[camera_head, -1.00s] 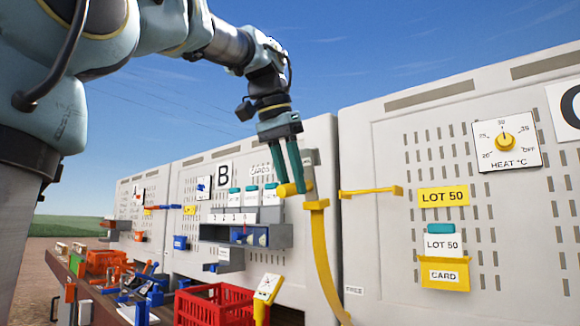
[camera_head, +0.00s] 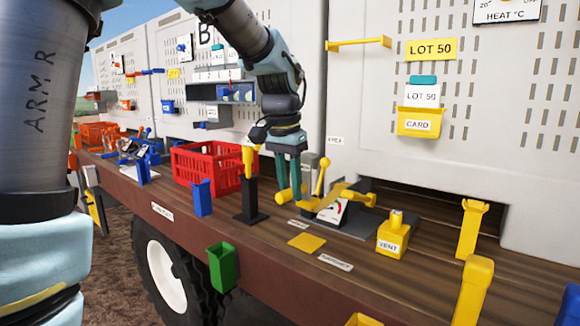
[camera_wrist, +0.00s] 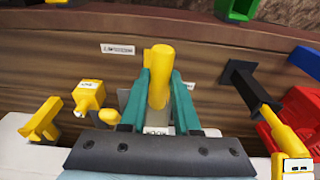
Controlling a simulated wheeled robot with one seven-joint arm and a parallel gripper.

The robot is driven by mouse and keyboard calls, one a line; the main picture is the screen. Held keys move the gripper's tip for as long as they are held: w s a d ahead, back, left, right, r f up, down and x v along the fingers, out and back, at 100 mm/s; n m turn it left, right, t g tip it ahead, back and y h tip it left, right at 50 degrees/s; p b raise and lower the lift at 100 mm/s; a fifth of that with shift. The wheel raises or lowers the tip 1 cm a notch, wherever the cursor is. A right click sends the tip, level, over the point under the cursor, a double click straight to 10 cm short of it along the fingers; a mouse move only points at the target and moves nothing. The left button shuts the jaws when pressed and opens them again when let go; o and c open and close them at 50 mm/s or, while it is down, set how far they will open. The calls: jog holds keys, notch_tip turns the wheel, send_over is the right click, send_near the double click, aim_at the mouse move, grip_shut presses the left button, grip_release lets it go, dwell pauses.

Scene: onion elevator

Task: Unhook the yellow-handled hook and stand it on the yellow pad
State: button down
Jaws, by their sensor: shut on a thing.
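My gripper (camera_head: 291,188) is shut on a yellow cylindrical handle, held low over the front part of the wooden deck. In the wrist view the handle (camera_wrist: 160,75) stands out between the two teal fingers (camera_wrist: 159,100). The rest of the held piece is hidden or merges with yellow parts behind it, so I cannot tell its full shape. The flat yellow pad (camera_head: 306,242) lies bare on the deck, just in front of and below my gripper. It cannot be made out in the wrist view.
A gauge box with a yellow ball lever (camera_head: 321,176) stands close right of my gripper. A yellow VENT box (camera_head: 393,236) is further right. A black stand (camera_head: 250,205) and red crate (camera_head: 205,168) are left. A yellow bar (camera_head: 358,43) juts from the panel.

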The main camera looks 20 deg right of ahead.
jog(key=shift+f+b, duration=4.05)
jog(key=shift+f, duration=0.55)
jog(key=c, duration=0.6)
grip_release()
jog(key=shift+o, duration=0.2)
jog(key=shift+r, duration=0.1)
